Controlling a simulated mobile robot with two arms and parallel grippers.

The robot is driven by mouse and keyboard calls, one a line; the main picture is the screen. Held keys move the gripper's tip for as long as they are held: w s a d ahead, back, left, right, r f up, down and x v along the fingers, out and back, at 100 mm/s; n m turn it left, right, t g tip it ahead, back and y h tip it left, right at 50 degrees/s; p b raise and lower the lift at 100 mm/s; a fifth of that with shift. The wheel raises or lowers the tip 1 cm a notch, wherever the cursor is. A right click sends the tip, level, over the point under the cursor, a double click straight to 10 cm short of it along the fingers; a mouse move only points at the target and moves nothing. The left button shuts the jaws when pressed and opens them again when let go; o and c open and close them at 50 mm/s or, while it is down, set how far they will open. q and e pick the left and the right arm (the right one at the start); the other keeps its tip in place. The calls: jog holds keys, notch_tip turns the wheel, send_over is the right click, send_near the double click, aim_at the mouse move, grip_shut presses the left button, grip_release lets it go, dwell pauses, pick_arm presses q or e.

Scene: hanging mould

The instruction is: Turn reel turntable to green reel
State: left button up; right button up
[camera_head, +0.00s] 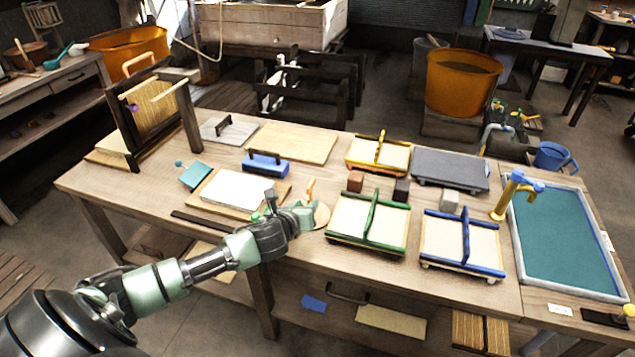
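My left arm reaches in from the lower left, and my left gripper (303,215) is over the table's front middle, at a round wooden disc (322,215). Most of the disc is hidden behind the gripper, so I cannot tell whether they touch. The disc may be the reel turntable. A small orange piece (310,188) stands up just behind the gripper. I cannot make out a green reel; small green bits show near the gripper's wrist. Whether the fingers are open or shut is not clear. My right gripper is not in view.
Right of the gripper stand a green-framed mould (344,211), a blue-framed mould (487,243) and a yellow-framed mould (366,153). A white sheet on a board (232,190) lies to its left. A teal basin (562,240) is far right. Bare tabletop (130,190) shows at left.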

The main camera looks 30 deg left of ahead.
aim_at(310, 184)
pick_arm(q)
jog(key=shift+w+a+f+m+t, duration=0.1)
jog(key=shift+w+a+m, duration=0.5)
jog(key=shift+w, duration=0.95)
jog(key=shift+w+a+f+m+t, duration=0.1)
jog(key=shift+w+a+m, duration=0.25)
jog(key=shift+w+a, duration=0.8)
jog(key=shift+w+a+m+t, duration=0.1)
jog(key=shift+w+a+m, duration=0.3)
jog(key=shift+w, duration=1.55)
jog(key=shift+d, duration=0.1)
grip_shut()
